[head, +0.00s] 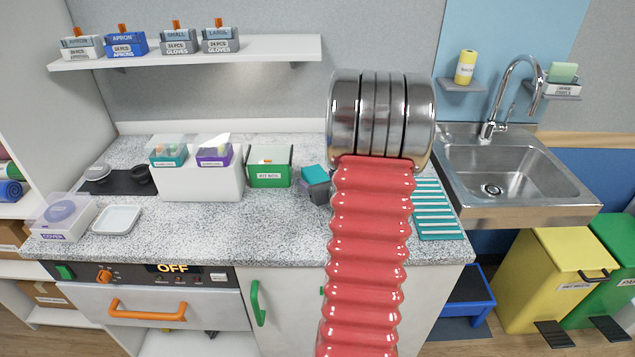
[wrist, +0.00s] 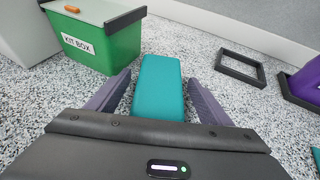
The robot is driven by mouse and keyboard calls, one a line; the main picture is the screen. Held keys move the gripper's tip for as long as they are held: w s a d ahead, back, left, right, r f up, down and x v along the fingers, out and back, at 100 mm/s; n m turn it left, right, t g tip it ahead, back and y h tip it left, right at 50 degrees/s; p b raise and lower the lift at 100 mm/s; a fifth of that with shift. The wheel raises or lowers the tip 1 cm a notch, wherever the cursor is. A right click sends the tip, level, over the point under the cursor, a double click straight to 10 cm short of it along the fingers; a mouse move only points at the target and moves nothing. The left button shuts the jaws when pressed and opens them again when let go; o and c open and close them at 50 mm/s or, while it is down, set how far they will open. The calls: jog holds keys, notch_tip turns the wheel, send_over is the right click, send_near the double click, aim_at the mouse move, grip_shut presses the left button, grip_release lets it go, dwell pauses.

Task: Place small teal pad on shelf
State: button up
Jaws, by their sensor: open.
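The small teal pad (wrist: 161,88) lies on the speckled counter in the wrist view, between the two purple fingers of my gripper (wrist: 158,77). The fingers are open, with one on each side of the pad; I cannot tell whether either touches it. In the head view a teal patch of the pad (head: 313,174) shows just left of my red arm, and my arm hides most of the gripper. A long white shelf (head: 200,52) is on the wall at upper left.
The green kit box (wrist: 110,45) stands close to the left of the pad. A dark empty frame (wrist: 240,68) and a purple object (wrist: 305,80) lie to the right. Glove and apron boxes (head: 126,44) occupy the long shelf's left and middle; its right end is bare.

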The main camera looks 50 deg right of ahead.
aim_at(318, 176)
jog(key=shift+w+d+f, duration=0.2)
jog(key=shift+w, duration=0.2)
jog(key=c, duration=1.2)
jog(key=shift+r, duration=0.1)
notch_tip(318, 176, up, 10)
jog(key=shift+f, duration=0.1)
dwell(0.4)
jog(key=shift+s, duration=0.15)
dwell(0.7)
